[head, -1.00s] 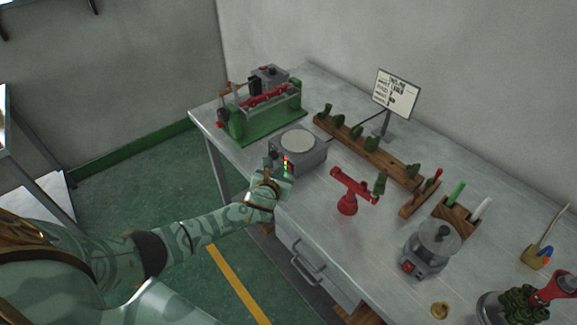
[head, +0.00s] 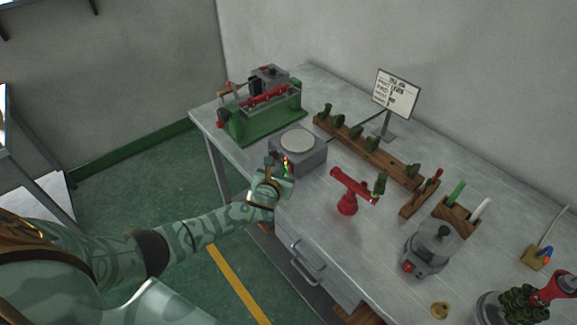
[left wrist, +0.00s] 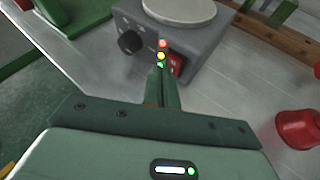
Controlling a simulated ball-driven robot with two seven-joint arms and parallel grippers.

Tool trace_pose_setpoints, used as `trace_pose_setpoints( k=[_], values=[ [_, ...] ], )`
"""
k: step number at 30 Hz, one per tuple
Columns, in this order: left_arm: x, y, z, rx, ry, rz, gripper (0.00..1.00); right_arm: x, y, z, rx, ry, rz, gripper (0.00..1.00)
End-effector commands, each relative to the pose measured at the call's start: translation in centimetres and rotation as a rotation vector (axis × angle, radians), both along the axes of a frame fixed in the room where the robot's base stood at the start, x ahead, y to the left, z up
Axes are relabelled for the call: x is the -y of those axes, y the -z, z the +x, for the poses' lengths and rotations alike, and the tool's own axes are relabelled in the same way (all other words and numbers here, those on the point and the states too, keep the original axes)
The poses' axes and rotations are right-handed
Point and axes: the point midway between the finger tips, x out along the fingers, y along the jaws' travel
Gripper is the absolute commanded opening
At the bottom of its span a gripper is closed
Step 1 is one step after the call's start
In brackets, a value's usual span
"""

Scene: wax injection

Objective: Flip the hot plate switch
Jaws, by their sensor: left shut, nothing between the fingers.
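The hot plate (head: 308,160) is a grey box with a round pale plate on top, near the left end of the bench. In the left wrist view the hot plate (left wrist: 200,38) shows a black knob (left wrist: 131,42) and a red switch (left wrist: 176,65) on its front face. My left gripper (head: 272,164) is shut and empty at that front face. In the left wrist view the left fingertips (left wrist: 161,72) are just left of the red switch and partly overlap it. I cannot tell whether they touch it. My right gripper is not in view.
A green-based machine (head: 268,122) stands behind and left of the hot plate. A red stand (head: 347,204) is to its right, also seen in the wrist view (left wrist: 298,130). A wooden rack (head: 350,143) lies behind. A grey pot device (head: 427,249) stands farther right. Drawers (head: 312,268) are below.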

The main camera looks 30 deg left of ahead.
Motion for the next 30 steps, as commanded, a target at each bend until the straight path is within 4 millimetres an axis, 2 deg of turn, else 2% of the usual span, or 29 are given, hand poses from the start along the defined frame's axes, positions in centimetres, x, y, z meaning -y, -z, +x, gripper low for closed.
trace_pose_setpoints(
  k=[30],
  values=[
    [0.37,-0.14,0.95,0.0,0.0,0.0,0.0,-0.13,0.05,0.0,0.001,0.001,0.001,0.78]
  ],
)
